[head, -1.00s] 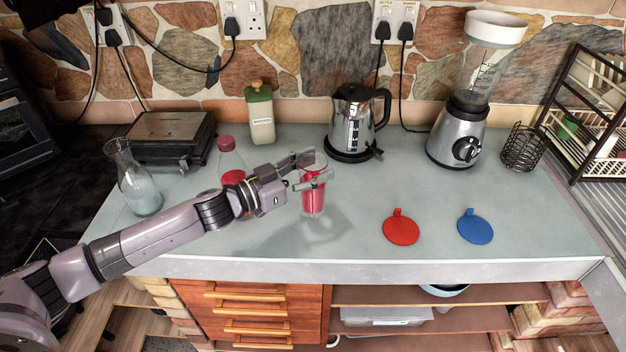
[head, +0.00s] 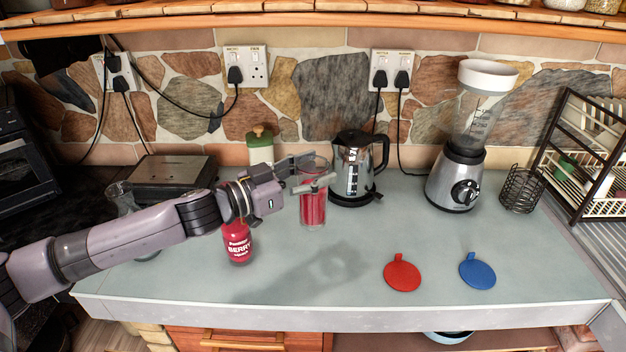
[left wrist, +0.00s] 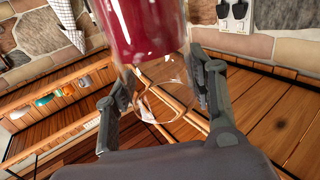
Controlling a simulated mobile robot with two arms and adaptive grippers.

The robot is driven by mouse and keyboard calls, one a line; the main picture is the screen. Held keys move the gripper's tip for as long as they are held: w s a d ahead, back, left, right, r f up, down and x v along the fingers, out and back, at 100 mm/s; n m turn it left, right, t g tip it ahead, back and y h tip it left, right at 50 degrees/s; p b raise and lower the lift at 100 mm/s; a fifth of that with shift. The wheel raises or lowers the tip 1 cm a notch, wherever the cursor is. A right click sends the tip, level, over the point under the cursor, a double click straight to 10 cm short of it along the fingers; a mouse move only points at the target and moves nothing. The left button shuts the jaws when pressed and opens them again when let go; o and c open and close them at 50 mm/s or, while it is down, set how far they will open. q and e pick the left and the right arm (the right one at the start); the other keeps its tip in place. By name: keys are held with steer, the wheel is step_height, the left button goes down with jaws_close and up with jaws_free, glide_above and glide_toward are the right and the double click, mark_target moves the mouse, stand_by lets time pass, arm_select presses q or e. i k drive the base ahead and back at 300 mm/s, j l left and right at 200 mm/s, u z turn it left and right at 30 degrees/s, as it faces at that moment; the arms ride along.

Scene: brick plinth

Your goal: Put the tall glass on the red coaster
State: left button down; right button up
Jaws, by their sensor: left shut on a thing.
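The tall glass (head: 313,207) holds red liquid and stands upright in my left gripper (head: 318,172), whose fingers are shut around its upper part. It is raised above the counter, with a shadow apart from it below and to the right. In the left wrist view the glass (left wrist: 145,35) appears upside down between the two fingers, its clear rim end toward the palm. The red coaster (head: 402,274) lies flat and bare on the counter, to the right of the glass and nearer the front edge. My right gripper is not in view.
A blue coaster (head: 478,271) lies right of the red one. A berry bottle (head: 238,245) stands under my left arm, which partly hides a carafe (head: 121,197). A kettle (head: 352,170) stands close behind the glass; a blender (head: 459,170) is farther right. The front middle counter is clear.

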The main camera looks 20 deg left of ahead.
mark_target(402, 275)
steer(key=i+l+u, duration=0.15)
steer(key=l+u, duration=0.15)
steer(key=l, duration=0.75)
steer(key=l+u, duration=0.3)
steer(key=l, duration=0.7)
steer(key=i, duration=0.05)
